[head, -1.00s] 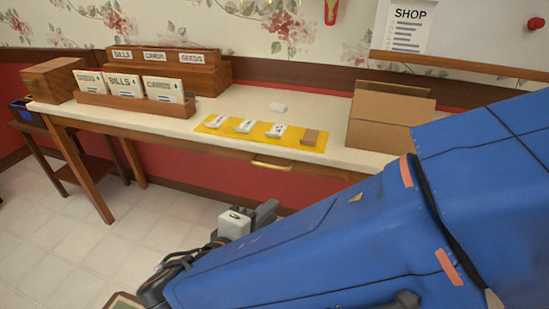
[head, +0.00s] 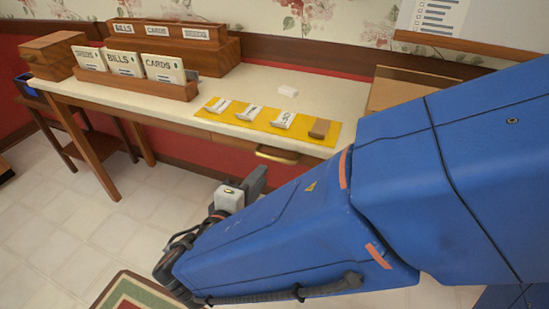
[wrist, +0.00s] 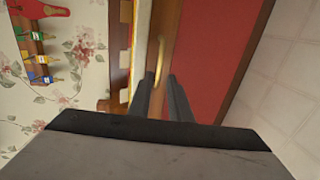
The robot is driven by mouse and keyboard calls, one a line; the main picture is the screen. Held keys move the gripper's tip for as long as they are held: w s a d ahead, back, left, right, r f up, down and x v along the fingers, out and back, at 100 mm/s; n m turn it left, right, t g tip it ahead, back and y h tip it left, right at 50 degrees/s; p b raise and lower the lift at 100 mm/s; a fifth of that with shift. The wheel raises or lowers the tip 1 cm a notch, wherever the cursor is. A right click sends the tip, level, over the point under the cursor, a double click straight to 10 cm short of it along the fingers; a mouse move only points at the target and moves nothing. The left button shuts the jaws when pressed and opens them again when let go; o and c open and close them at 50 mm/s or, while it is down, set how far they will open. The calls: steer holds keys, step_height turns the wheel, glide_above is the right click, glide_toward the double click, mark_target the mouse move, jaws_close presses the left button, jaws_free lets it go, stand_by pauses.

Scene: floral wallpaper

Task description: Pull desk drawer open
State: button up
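The wooden desk (head: 96,98) stands against the wall with a pale top. Its drawer (head: 222,143) is under the top and looks shut. The brass drawer handle (head: 278,155) is on its front; in the wrist view the handle (wrist: 159,58) lies just beyond the fingertips. My gripper (wrist: 162,82) points at the drawer front, with a gap between its two dark fingers and nothing held. In the head view my gripper (head: 256,182) is below and left of the handle, partly hidden by my blue arm.
A yellow mat (head: 248,112) with several small blocks lies on the desk above the drawer. Card holders (head: 145,88) and a wooden box (head: 48,57) stand at left. A cardboard box (head: 400,90) is at right. The tiled floor before the desk is open, with a rug (head: 118,295).

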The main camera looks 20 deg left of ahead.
mark_target(274, 157)
steer(key=x, duration=1)
steer(key=shift+w+d, duration=0.1)
steer(key=shift+w, duration=0.1)
steer(key=shift+c, duration=0.4)
jaws_close()
